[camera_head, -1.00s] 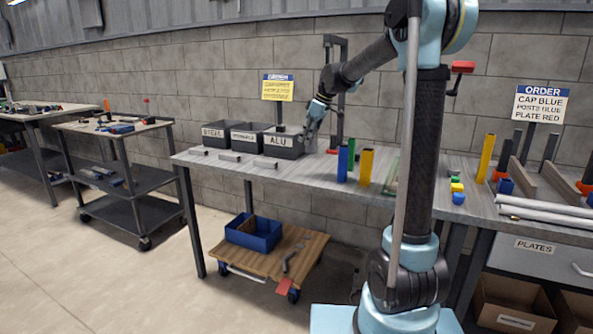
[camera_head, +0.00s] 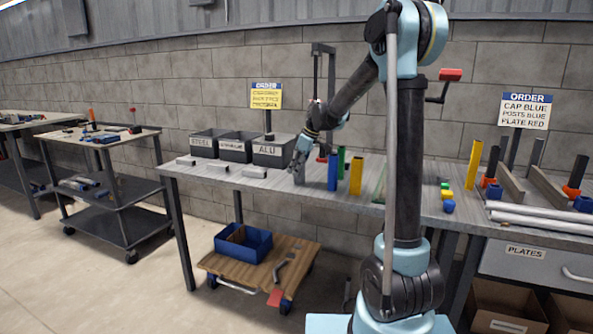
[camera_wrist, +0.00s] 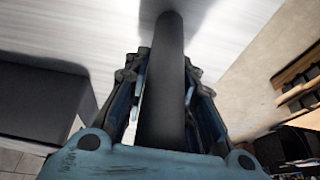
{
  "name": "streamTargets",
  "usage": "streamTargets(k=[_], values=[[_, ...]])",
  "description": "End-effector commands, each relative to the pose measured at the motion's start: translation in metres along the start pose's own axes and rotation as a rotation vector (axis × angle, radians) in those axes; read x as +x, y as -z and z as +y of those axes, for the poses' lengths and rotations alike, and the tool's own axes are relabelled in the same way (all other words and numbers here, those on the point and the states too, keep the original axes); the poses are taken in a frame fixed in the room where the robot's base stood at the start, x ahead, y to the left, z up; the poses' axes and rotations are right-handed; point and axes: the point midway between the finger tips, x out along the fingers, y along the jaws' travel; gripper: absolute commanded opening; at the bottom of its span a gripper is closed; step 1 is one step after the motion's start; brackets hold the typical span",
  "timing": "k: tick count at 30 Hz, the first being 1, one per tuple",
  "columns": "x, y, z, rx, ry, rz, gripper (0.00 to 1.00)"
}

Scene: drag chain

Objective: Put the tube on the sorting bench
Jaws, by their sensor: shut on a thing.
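The tube (camera_wrist: 165,85) is a dark grey cylinder between the fingers of my gripper (camera_wrist: 165,100) in the wrist view. It points away from the palm toward a pale surface. In the head view my gripper (camera_head: 302,155) is low over the sorting bench (camera_head: 265,186), just right of the ALU bin, with the grey tube (camera_head: 299,178) below it. The tube looks about upright, and its lower end is at or near the bench top; I cannot tell whether it touches. My gripper is shut on the tube.
The ALU bin (camera_head: 272,156) is close on the left, beside two more bins. A blue post (camera_head: 333,172), a green post (camera_head: 341,160) and a yellow post (camera_head: 356,176) stand close on the right. Small grey pieces lie along the bench front.

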Motion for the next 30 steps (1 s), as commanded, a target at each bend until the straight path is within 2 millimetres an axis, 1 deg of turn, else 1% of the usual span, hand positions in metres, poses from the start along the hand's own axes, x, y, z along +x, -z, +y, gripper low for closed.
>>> streamTargets(k=[9,10,11,12,13,24,26,29,30], values=[[0.002,-0.001,0.0,0.0,0.0,0.0,0.0],[0.002,-0.001,0.0,0.0,0.0,0.0,0.27],[0.002,-0.001,0.0,0.0,0.0,0.0,0.34],[0.002,-0.001,0.0,0.0,0.0,0.0,0.43],[0.002,-0.001,0.0,0.0,0.0,0.0,0.45],[0.0,0.0,0.0,0.001,0.0,0.0,0.45],[-0.005,-0.001,0.001,0.001,0.0,0.0,0.45],[-0.017,-0.001,0.001,0.002,-0.001,0.0,0.45],[-0.024,-0.001,0.001,0.002,-0.001,0.0,0.45]])
